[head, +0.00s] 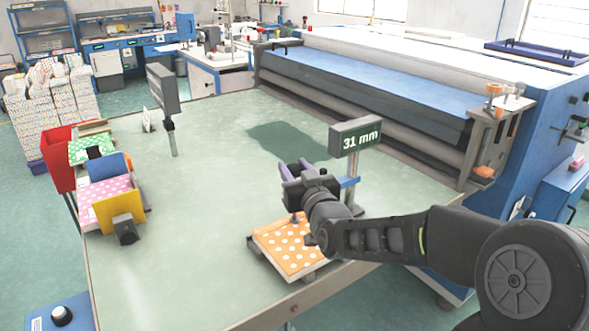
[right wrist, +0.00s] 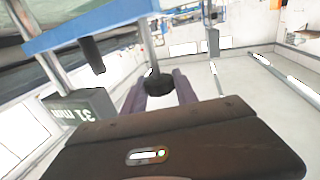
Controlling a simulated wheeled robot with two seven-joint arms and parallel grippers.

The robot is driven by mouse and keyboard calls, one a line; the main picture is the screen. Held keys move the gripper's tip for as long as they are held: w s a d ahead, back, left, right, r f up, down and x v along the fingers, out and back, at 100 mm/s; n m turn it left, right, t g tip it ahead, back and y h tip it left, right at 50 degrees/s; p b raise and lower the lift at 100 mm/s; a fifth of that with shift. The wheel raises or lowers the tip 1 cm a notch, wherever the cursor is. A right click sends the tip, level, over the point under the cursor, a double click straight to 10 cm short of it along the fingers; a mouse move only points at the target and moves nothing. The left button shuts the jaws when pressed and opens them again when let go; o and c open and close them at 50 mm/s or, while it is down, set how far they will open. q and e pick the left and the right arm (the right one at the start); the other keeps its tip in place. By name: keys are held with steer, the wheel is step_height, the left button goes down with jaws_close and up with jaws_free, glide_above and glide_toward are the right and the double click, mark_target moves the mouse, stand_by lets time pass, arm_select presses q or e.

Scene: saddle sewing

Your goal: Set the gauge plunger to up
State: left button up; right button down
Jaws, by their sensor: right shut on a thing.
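The gauge is a post with a dark display (head: 356,136) reading 31 mm and a blue arm (head: 347,182). My right gripper (head: 294,166), with purple fingers, is at the gauge, left of its post. In the right wrist view, where the display appears upside down, the plunger's dark knob (right wrist: 158,83) on a metal rod sits between the fingers, which are shut on it. A small dark foot (head: 294,218) shows under the gripper at the orange dotted stack (head: 287,248); I cannot tell if it touches. My left gripper is out of view.
A second dark display on a post (head: 163,90) stands at the table's left back. Pink and green dotted stacks with yellow, blue and red panels (head: 108,213) line the left edge. A large blue machine (head: 390,85) stands behind. The middle of the green table (head: 210,190) is clear.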

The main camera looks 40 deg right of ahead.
steer(key=shift+r, duration=0.1)
steer(key=shift+r, duration=1.1)
steer(key=c, duration=0.9)
jaws_free()
steer(key=shift+c, duration=0.2)
steer(key=shift+f, duration=0.1)
steer(key=shift+s+a+b, duration=0.15)
steer(key=shift+s+b, duration=0.25)
steer(key=shift+s, duration=0.15)
steer(key=b+v, duration=0.1)
steer(key=v, duration=0.5)
steer(key=shift+s+b, duration=0.3)
steer(key=shift+s, duration=0.05)
steer(key=shift+a, duration=0.1)
